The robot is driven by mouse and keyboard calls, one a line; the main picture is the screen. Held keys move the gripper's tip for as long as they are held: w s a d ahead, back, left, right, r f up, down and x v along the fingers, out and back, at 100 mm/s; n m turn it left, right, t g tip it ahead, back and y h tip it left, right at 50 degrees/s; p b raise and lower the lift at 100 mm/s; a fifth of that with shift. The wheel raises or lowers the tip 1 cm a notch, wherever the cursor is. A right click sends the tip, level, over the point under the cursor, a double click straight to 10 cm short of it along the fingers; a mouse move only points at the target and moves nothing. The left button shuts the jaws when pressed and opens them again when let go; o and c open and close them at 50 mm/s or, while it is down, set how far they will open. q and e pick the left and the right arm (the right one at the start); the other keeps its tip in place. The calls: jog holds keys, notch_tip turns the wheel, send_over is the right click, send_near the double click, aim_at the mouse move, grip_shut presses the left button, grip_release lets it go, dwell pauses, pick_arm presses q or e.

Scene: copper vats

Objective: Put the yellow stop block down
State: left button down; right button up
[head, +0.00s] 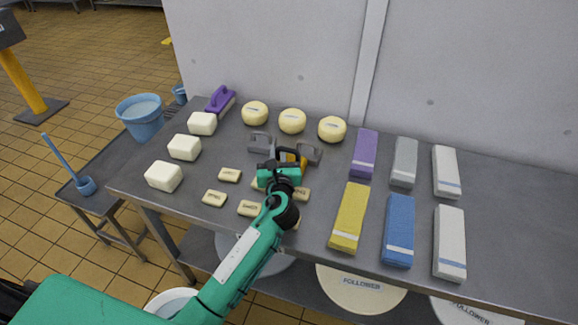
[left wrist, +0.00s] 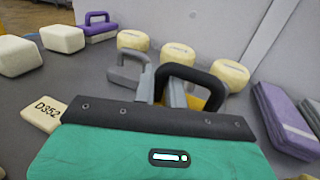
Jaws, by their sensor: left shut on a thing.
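The yellow stop block (head: 291,157) has a dark arched handle and sits near the middle of the steel table in the head view. In the left wrist view its black handle (left wrist: 190,72) rises just beyond my gripper, with a little yellow below it. My left gripper (head: 286,165) is shut on the yellow stop block, over the table. The gripper hides much of the block, and I cannot tell whether its underside touches the table. Two grey blocks (head: 261,143) (head: 311,153) stand close on either side of it. My right gripper is not in view.
Small beige labelled pieces (head: 230,174) lie close in front. Three round cream pieces (head: 292,121) stand behind, white blocks (head: 184,147) to the left. A purple handled block (head: 220,100) is at the back left. Banded long bundles (head: 350,217) fill the right. The table's far right is bare.

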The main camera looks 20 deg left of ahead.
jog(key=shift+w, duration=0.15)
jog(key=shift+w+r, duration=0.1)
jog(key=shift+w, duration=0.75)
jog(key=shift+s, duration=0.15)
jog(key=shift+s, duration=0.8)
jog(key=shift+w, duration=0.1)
